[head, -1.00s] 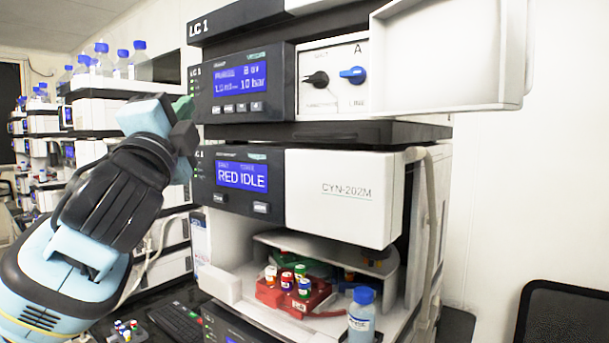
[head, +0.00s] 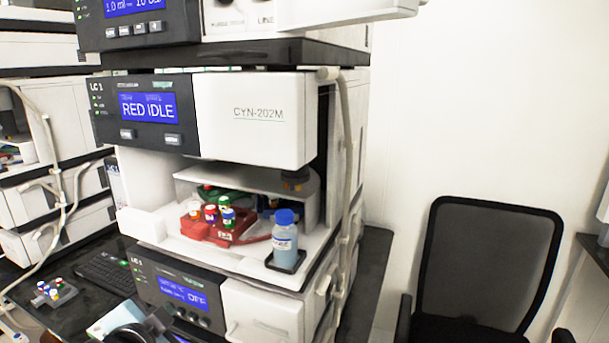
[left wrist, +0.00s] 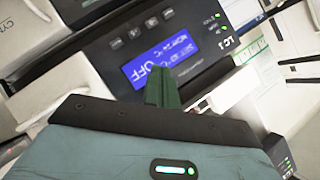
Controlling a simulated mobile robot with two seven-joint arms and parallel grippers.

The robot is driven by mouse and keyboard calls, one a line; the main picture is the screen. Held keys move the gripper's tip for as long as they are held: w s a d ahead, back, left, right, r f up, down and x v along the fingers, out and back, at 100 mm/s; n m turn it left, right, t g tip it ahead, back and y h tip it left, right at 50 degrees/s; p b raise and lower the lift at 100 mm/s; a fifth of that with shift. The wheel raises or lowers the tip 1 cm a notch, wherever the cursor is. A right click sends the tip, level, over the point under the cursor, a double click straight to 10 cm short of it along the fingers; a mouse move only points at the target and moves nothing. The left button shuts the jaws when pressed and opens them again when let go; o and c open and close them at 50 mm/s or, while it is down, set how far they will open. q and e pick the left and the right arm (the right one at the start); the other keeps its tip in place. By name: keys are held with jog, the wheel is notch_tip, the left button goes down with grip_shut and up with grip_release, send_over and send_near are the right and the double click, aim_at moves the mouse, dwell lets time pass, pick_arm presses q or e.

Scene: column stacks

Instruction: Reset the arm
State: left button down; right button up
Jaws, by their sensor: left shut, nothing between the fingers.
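My left arm shows only as a light blue and dark piece at the bottom edge of the head view, with the left gripper (head: 153,326) low in front of the bottom module of the LC 1 stack (head: 255,92). In the left wrist view the green fingers (left wrist: 163,88) are shut together with nothing between them. They point toward a dark panel with a blue display (left wrist: 160,60) that reads OFF, seen rotated. My right gripper is in neither view.
A red tray (head: 205,232) with several capped vials sits in the open bay, beside a blue-capped bottle (head: 285,240). A small vial rack (head: 53,293) and a keyboard (head: 105,272) lie on the dark bench at left. A black chair (head: 488,265) stands at right.

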pick_arm(q)
jog(key=s+d+f+n+g, duration=0.1)
jog(key=s+f+n+g, duration=0.3)
jog(key=s+f, duration=1)
jog(key=s+f+n+g+h, duration=0.1)
jog(key=s+f+n+g, duration=0.15)
jog(key=s+f, duration=0.5)
jog(key=s+f+n+g, duration=0.1)
jog(key=s+f+g, duration=0.3)
jog(key=s, duration=0.6)
jog(key=w+d+f+t+h, duration=0.2)
jog(key=w+f+t, duration=0.4)
jog(key=f, duration=0.3)
jog(key=shift+w+d+f+m+t, duration=0.15)
jog(key=shift+d+f+m+t, duration=0.15)
jog(key=shift+d+t, duration=0.25)
